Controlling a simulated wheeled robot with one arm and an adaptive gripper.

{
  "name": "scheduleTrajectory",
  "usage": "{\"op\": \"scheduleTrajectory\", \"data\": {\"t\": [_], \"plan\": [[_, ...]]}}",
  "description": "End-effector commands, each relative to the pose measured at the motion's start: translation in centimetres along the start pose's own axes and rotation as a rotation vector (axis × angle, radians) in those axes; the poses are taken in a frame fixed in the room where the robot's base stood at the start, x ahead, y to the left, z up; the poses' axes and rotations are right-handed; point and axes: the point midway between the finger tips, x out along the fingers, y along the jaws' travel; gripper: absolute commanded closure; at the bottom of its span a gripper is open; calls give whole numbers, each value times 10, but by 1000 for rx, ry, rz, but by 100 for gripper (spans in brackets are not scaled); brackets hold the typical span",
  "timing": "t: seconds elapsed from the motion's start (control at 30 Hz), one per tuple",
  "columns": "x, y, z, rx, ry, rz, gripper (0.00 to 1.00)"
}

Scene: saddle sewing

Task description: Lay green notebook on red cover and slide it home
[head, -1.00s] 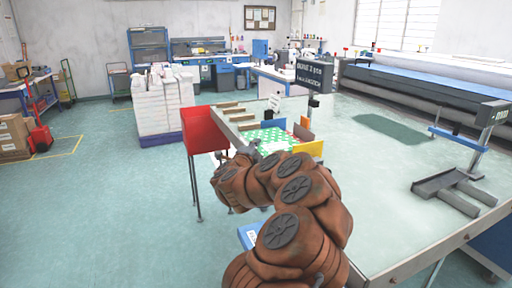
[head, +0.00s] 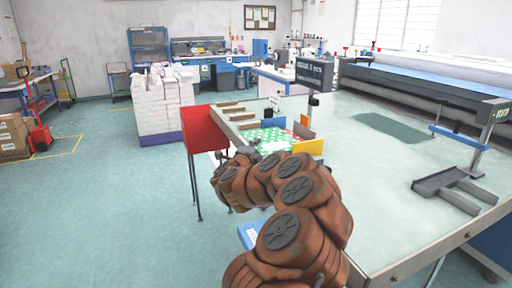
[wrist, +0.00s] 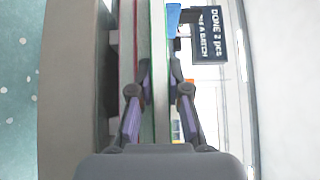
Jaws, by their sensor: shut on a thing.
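The green notebook (head: 268,136), with white dots, shows beyond my wrist in the head view, among low coloured guides at the table's left side. In the wrist view my gripper (wrist: 160,82) is shut on the notebook, seen edge-on as a pale band with a green edge (wrist: 153,35) between the two fingers. A thin red strip (wrist: 135,35) runs along its left side. My arm hides the near part of the notebook and the gripper in the head view, so the contact with the cover cannot be told.
A yellow guide (head: 309,147) and a blue guide (head: 273,122) stand around the notebook. A red bin (head: 204,128) is at the table's left edge. A black sign (head: 314,73) stands behind. The table's right middle (head: 380,180) is clear, with a grey bracket (head: 455,188) beyond.

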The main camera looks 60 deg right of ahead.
Motion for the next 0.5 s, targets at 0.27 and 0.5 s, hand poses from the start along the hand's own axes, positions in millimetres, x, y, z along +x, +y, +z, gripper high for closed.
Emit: {"op": "scheduleTrajectory", "data": {"t": [0.27, 0.5], "plan": [[0, 0, 0, 0, 0, 0, 60], [0, 0, 0, 0, 0, 0, 55]]}}
